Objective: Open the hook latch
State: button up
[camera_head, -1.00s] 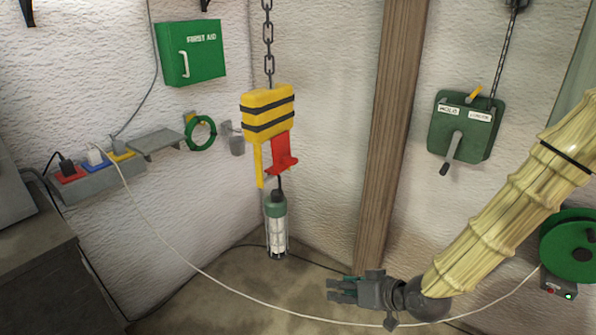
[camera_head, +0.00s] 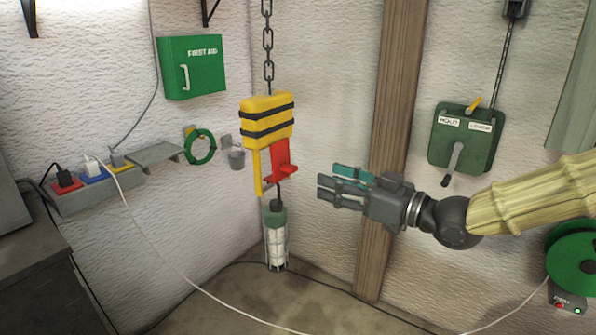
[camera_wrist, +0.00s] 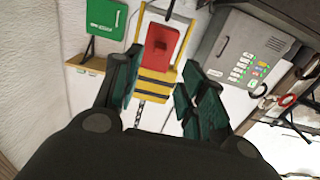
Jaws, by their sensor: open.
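A yellow hook block with black stripes (camera_head: 267,118) hangs on a chain in the corner. Its red latch (camera_head: 281,160) is on the right side, beside the thin yellow hook part. A caged lamp with a green top (camera_head: 275,240) hangs below it. My gripper (camera_head: 334,185) is open and empty, to the right of the red latch and a little lower, pointing left with a gap between. In the wrist view, the red latch (camera_wrist: 161,44) and yellow block (camera_wrist: 150,88) show between the open fingers (camera_wrist: 158,95), farther off.
A wooden post (camera_head: 389,110) stands behind my gripper. A green winch box with a lever (camera_head: 466,138) is on the right wall, a cable reel (camera_head: 577,258) below it. A first aid box (camera_head: 192,67), shelf (camera_head: 155,156) and green ring (camera_head: 200,146) are on the left wall.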

aim_at(296, 170)
jog(key=p+x, duration=0.1)
jog(key=x, duration=0.9)
jog(key=shift+p, duration=0.4)
